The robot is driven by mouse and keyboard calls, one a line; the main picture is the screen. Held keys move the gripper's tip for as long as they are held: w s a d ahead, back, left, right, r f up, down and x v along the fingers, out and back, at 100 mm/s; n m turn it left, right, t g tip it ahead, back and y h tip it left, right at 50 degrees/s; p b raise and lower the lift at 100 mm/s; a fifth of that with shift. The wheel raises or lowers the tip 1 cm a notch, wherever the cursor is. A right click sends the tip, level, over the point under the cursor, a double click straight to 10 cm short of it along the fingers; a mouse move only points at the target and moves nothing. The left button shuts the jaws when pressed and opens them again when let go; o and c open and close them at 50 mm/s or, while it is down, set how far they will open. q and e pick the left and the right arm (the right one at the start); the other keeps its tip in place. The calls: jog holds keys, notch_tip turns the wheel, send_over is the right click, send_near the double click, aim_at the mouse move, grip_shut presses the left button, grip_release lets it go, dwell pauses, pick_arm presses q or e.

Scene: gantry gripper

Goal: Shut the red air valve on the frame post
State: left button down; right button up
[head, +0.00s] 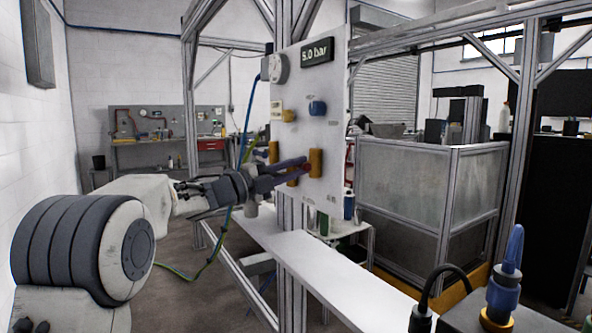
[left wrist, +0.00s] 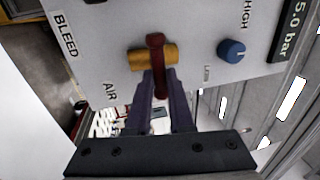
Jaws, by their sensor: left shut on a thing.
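The red air valve handle (left wrist: 155,50) sits on a brass-yellow valve body (left wrist: 172,54) beside the AIR label in the left wrist view. The handle lies crosswise to that body. In the head view a bit of the red handle (head: 307,167) shows at the yellow body (head: 316,162) on the white panel (head: 335,100). My left gripper (left wrist: 160,88) is shut on the red handle, its dark fingers either side of the handle's near end. It also reaches in from the left in the head view (head: 298,171). My right gripper is out of view.
The panel has a 5.0 bar display (head: 317,51), a blue knob (head: 317,107) and a smaller yellow fitting (head: 288,115). It hangs on an aluminium post. A white shelf (head: 330,275) runs below. A blue-tipped fitting (head: 511,262) stands at the lower right.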

pick_arm(q)
jog(key=c, duration=0.8)
grip_release()
jog(key=shift+a, duration=0.1)
jog(key=v, duration=1)
jog(key=shift+s+a+f, duration=0.1)
jog(key=shift+s, duration=0.05)
